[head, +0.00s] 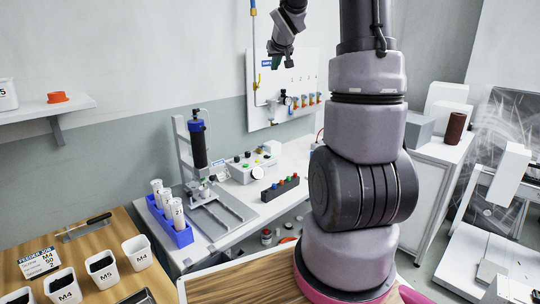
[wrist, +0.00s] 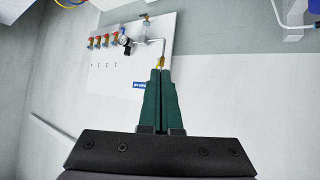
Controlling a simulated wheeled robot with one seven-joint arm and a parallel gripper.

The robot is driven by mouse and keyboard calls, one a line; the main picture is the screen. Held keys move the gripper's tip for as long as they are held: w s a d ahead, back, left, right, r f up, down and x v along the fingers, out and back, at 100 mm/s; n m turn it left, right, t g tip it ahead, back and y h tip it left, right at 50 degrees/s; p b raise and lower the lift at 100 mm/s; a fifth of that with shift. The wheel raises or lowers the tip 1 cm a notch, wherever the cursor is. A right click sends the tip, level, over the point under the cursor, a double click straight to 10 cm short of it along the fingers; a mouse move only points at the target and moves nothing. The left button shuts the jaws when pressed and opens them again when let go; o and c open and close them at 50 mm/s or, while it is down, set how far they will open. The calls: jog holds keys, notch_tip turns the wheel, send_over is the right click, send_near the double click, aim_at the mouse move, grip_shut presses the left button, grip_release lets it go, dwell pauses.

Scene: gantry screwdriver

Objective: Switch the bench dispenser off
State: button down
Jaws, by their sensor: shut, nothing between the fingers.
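The bench dispenser shows in the head view as a stand with a dark upright cylinder (head: 199,143), next to a grey control box (head: 245,167) with small coloured knobs or buttons and a round gauge, on the white bench. Its switch is too small to tell apart. My gripper (head: 275,62) is raised high near the wall panel, well above the bench and apart from the box. In the wrist view my gripper (wrist: 158,72) has its green fingers together and empty, pointing at the wall panel, which appears upside down.
The white wall panel (head: 285,118) carries a pipe, a gauge and several orange-handled valves. A blue rack (head: 170,226) of white tubes and a dark strip with coloured knobs (head: 280,188) stand on the bench. A wooden table (head: 125,285) with labelled cups is at lower left.

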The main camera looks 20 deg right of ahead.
jog(key=w+d+f+n+t+y, duration=0.1)
jog(key=w+d+f+n, duration=0.1)
jog(key=w+d+f, duration=0.4)
jog(key=w+d+f+n+t+y, duration=0.1)
jog(key=w+d+f, duration=0.1)
jog(key=w+f, duration=0.7)
jog(key=d+f+n+y, duration=0.3)
jog(key=f+y, duration=0.2)
jog(key=f, duration=1.8)
jog(key=shift+f, duration=0.15)
jog(key=shift+d, duration=0.1)
jog(key=shift+w, duration=0.15)
